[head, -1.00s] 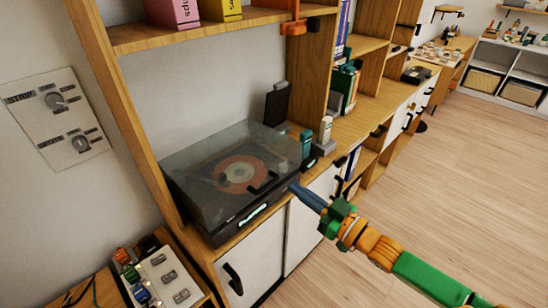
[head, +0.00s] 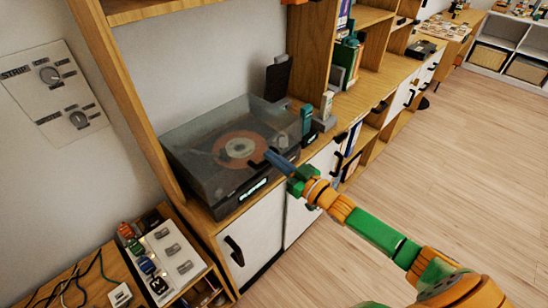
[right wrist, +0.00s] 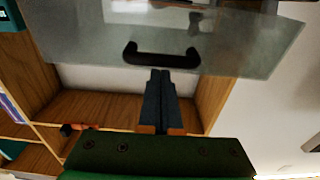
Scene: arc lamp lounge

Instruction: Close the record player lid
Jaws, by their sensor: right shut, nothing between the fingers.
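The record player (head: 233,203) sits on the wooden cabinet, with a lit display on its dark front. Its smoky see-through lid (head: 190,135) lies over the orange-labelled record (head: 240,148); it looks low, but I cannot tell whether it is fully down. My right gripper (head: 268,155) is shut and empty, its fingertips at the lid's front near the handle. In the right wrist view the lid (right wrist: 235,45) and its black handle (right wrist: 160,57) show just beyond the closed fingertips (right wrist: 160,75); contact is unclear. My left gripper is out of view.
A teal item (head: 306,118) and a pale bottle (head: 327,104) stand right of the player. A switch panel (head: 170,255) lies at lower left. A wooden upright (head: 130,110) stands left of the player. The floor (head: 430,170) at right is open.

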